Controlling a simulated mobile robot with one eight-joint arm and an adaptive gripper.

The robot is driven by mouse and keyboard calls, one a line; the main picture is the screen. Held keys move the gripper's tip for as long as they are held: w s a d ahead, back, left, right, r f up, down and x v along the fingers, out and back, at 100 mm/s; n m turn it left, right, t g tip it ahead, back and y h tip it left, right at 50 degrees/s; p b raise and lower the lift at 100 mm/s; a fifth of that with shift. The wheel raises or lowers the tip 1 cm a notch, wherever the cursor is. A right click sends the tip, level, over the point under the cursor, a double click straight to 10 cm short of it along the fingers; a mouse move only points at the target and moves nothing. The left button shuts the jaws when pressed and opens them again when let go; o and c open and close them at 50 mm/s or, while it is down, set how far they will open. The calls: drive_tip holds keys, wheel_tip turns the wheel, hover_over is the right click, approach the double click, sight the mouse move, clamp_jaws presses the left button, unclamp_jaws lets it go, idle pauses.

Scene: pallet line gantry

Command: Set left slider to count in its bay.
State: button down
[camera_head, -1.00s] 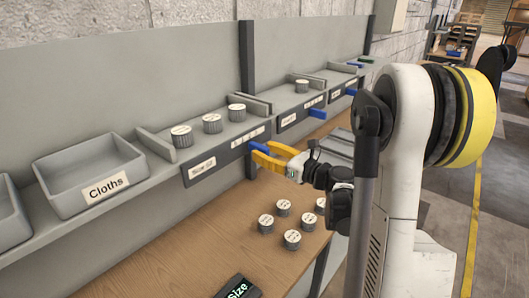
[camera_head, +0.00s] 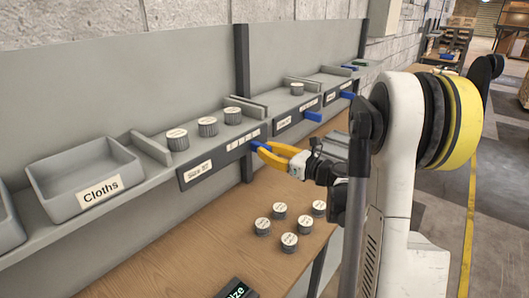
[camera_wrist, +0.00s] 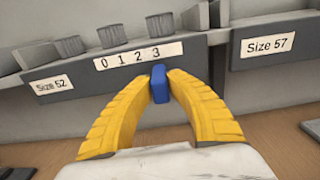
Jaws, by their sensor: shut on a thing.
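The left slider, a blue tab, sticks out from the front strip of the nearest bay in the head view (camera_head: 258,146). In the wrist view the slider (camera_wrist: 159,84) stands just below the "3" of the 0 1 2 3 scale (camera_wrist: 138,56). My gripper (camera_head: 262,150) has its yellow fingers shut on the slider; the fingertips press its two sides in the wrist view (camera_wrist: 160,80). The bay's label reads "Size 52" (camera_wrist: 52,86). Three ribbed grey pieces (camera_head: 207,127) stand upright in a row in this bay, between its dividers.
A "Size 57" bay (camera_wrist: 269,44) adjoins on the right, with one piece (camera_head: 297,89) and its own blue slider (camera_head: 313,117). A "Cloths" bin (camera_head: 85,184) sits to the left. Several loose pieces (camera_head: 289,242) stand on the wooden bench (camera_head: 200,255) below.

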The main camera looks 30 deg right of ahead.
drive_tip(key=c, duration=1.3)
unclamp_jaws()
drive_tip(key=shift+w+d, duration=0.1)
drive_tip(key=shift+d, duration=0.2)
drive_tip(key=v, duration=1.2)
drive_tip(key=shift+a+r, duration=0.1)
